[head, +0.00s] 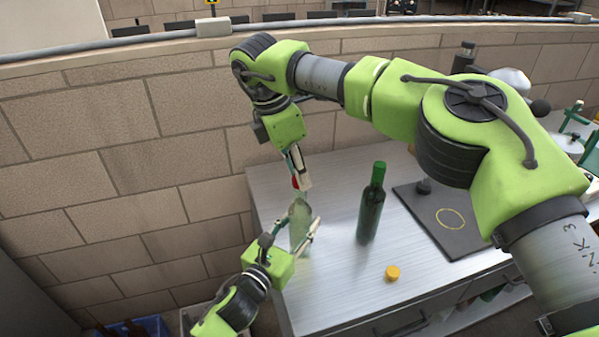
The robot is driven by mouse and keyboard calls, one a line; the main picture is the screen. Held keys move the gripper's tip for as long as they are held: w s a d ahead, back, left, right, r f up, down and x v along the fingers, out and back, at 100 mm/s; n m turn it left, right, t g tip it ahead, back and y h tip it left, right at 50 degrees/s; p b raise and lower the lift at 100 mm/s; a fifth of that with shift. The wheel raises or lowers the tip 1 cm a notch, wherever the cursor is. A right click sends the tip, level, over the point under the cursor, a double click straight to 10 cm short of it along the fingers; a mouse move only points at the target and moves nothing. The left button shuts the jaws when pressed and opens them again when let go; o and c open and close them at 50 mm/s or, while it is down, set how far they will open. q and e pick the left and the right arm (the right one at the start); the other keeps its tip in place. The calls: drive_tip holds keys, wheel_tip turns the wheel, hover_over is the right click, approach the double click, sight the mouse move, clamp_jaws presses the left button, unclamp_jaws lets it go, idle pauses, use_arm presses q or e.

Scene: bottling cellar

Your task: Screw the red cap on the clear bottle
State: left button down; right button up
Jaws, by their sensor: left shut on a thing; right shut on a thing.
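The clear bottle (299,236) stands upright near the left side of the metal counter. My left gripper (301,228) is shut on the bottle's body and hides part of it. My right gripper (300,181) is above the bottle, pointing down, and is shut on the red cap (295,183). Only a small part of the cap shows between the fingers. The cap is just above the bottle's neck; I cannot tell whether they touch.
A dark green bottle (371,207) with a green cap stands right of the clear bottle. A yellow cap (392,273) lies near the front of the counter (335,300). A dark mat (462,238) with a yellow ring is at right. A brick wall (120,180) rises behind.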

drive_tip(key=m+g, duration=0.1)
drive_tip(key=m, duration=0.3)
drive_tip(key=shift+w+m, duration=0.1)
drive_tip(key=shift+m, duration=0.3)
drive_tip(key=o, duration=0.6)
drive_tip(key=shift+o, duration=0.2)
drive_tip(key=shift+r, duration=0.1)
drive_tip(key=shift+r, duration=2.2)
drive_tip(key=shift+c, duration=0.5)
